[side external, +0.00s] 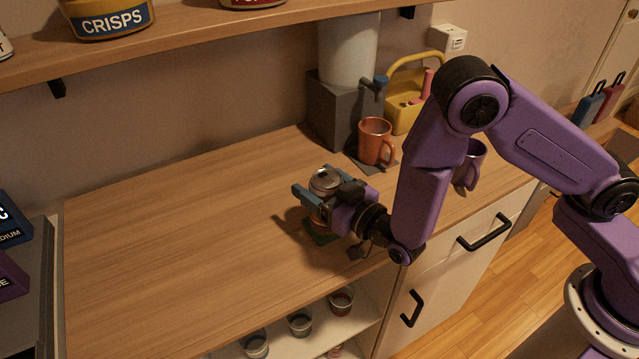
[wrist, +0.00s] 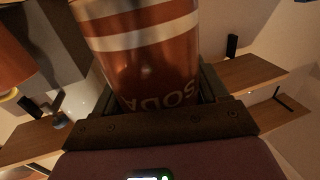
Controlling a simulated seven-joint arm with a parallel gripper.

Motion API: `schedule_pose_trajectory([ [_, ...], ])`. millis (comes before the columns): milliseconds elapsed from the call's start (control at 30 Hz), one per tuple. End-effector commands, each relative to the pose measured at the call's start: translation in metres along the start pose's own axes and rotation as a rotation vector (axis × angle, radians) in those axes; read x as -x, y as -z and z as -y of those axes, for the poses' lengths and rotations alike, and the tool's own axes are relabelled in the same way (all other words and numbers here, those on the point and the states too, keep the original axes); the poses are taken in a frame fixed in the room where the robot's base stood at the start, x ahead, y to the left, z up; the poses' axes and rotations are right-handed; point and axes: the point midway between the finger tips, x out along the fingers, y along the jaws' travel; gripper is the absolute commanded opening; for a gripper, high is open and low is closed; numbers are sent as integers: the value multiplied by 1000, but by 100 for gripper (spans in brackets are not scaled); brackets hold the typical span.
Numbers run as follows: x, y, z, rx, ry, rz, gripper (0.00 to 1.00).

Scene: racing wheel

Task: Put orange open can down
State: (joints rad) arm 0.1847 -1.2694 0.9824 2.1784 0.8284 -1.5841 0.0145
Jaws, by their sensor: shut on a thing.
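My gripper (side external: 322,196) is shut around the orange soda can (side external: 325,182) over the wooden counter (side external: 180,230). The can is roughly upright, and its silver top shows in the side view. In the wrist view the can (wrist: 150,62) fills the space between the fingers, with white bands and upside-down "SODA" lettering. A small green flat piece (side external: 320,232) lies on the counter just below the gripper. The can's bottom is hidden by my gripper, so I cannot tell whether it touches anything.
An orange mug (side external: 374,142) stands under a grey dispenser (side external: 338,112) behind the gripper. Several cups stand on the open shelf below (side external: 318,345). The counter's left side is clear.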

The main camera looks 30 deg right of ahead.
Motion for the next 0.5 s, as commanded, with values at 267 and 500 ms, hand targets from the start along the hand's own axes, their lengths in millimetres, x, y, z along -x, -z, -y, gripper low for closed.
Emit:
schedule_pose_trajectory([
  [267,0,-4,0,1,0,1,45],
  [500,0,-4,0,1,0,1,98],
])
